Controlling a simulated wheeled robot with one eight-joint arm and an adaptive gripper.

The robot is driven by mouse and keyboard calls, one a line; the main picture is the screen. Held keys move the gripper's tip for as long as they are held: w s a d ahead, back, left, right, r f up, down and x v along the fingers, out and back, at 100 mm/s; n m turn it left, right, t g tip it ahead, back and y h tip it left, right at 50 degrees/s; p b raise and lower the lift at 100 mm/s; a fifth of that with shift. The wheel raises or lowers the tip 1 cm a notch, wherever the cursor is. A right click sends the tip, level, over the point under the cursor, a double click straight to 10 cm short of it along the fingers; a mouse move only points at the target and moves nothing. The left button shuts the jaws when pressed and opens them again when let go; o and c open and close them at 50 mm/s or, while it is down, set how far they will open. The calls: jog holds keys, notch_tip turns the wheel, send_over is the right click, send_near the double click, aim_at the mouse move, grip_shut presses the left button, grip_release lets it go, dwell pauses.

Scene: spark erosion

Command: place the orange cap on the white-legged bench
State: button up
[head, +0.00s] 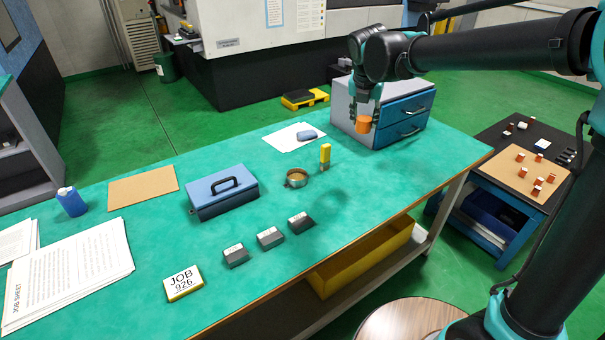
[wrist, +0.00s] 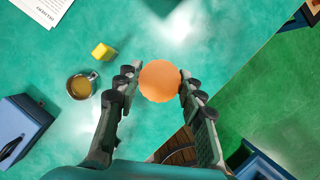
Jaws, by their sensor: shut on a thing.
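The orange cap (head: 364,125) is held between the fingers of my gripper (head: 365,116), in front of the blue-drawered cabinet in the head view. The wrist view shows the round orange cap (wrist: 159,81) gripped between both fingertips (wrist: 158,84). The bench has a green top (head: 330,210) and a pale leg at its right end (head: 448,207). The cap hangs above the bench top, over its right part, apart from the surface. In the wrist view the green bench top (wrist: 140,45) lies below the cap, with its edge to the right.
The drawer cabinet (head: 400,120) stands at the back right. A yellow block (head: 325,155), a round tin (head: 297,178), a blue toolbox (head: 222,192) and several grey blocks (head: 270,237) stand on the bench. The front right of the top is clear. A low cart (head: 500,215) stands right.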

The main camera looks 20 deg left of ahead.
notch_tip(320, 180, down, 20)
dwell(0.6)
jog(key=o, duration=1)
